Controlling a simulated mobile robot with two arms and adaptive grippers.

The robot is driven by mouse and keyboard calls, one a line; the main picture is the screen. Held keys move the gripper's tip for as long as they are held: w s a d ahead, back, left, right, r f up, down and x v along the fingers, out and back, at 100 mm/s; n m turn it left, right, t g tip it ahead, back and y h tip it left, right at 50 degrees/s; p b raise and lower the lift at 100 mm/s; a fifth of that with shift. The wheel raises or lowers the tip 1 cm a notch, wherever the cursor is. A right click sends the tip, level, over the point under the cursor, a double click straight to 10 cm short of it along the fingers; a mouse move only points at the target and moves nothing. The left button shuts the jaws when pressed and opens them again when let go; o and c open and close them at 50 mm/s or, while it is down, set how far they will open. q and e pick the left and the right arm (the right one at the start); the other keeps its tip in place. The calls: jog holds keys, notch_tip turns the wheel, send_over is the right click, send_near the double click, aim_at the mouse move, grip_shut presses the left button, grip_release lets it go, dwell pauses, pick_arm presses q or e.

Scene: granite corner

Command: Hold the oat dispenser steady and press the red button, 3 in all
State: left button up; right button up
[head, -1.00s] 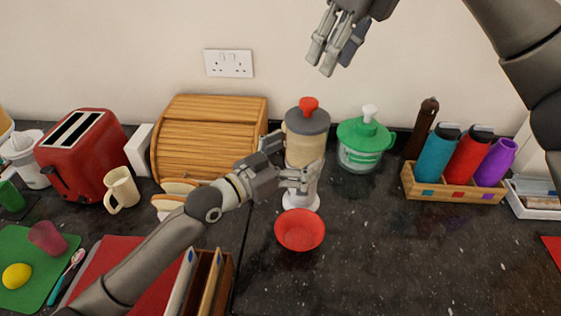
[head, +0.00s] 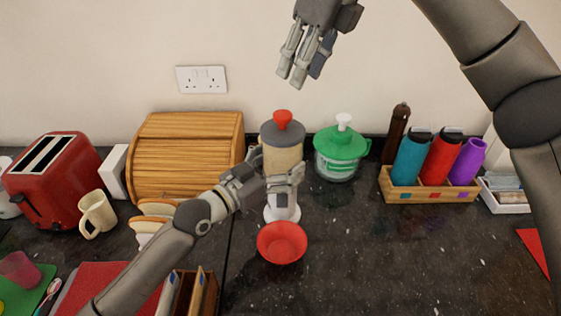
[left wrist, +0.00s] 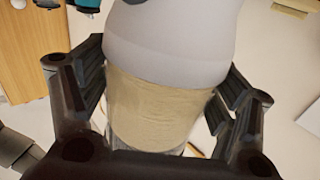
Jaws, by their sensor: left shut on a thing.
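The oat dispenser (head: 283,157) stands upright on the counter, with a grey lid, a red button (head: 283,119) on top and a pale base. My left gripper (head: 283,180) is shut around its body from the left. In the left wrist view the oat-filled clear body (left wrist: 150,112) sits between the fingers of my left gripper (left wrist: 165,105). A red bowl (head: 282,242) is in front of the dispenser's base; I see no oats in it. My right gripper (head: 300,78) hangs above the button, apart from it; how far its fingers are parted is unclear.
A green-lidded dispenser (head: 341,152) stands close on the right, with a wooden bottle rack (head: 430,194) beyond it. A wooden bread bin (head: 187,155) is at the left, with a red toaster (head: 52,179) and cream mug (head: 97,213). The front right counter is mostly clear.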

grip_shut()
dwell(1.3)
